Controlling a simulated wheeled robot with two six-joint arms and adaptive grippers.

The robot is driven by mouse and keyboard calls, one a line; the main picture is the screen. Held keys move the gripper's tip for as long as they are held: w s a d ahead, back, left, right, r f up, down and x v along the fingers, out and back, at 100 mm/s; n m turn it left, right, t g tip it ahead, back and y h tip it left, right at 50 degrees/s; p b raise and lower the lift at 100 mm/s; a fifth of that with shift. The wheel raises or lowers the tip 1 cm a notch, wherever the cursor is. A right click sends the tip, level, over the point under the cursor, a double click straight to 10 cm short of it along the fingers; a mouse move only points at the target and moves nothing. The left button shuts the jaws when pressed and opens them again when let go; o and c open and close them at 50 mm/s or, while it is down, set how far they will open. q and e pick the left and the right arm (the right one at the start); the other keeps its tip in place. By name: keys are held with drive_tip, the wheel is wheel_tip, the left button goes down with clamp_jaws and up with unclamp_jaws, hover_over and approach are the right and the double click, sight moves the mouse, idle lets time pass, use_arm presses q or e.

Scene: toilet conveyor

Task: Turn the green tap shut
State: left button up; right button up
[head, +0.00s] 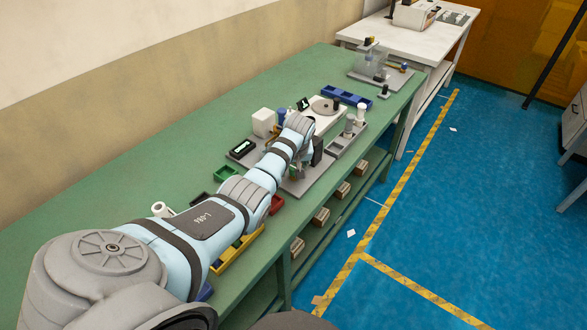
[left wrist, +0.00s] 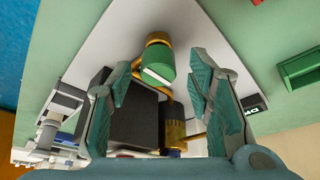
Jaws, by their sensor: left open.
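The green tap (left wrist: 158,66) shows in the left wrist view as a round green knob with a pale bar across it, on brass pipework (left wrist: 158,40). My left gripper (left wrist: 159,59) is open, with a teal-padded finger on each side of the tap in that picture. I see no finger touching the tap, and cannot tell how far beyond the fingertips it lies. In the head view my left gripper (head: 311,153) is over the grey plate of the rig on the green bench, and my arm hides much of the rig. My right gripper is not in view.
A dark block (left wrist: 128,115) and a black cylinder with a brass base (left wrist: 173,125) stand close to the fingers. A green bin (left wrist: 299,68) is at the right. In the head view, a blue tray (head: 346,97) and a grey tray (head: 345,141) lie on the green bench (head: 120,175).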

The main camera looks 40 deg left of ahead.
use_arm(q)
drive_tip(key=shift+d+r, duration=0.1)
drive_tip(key=shift+c, duration=0.8)
clamp_jaws()
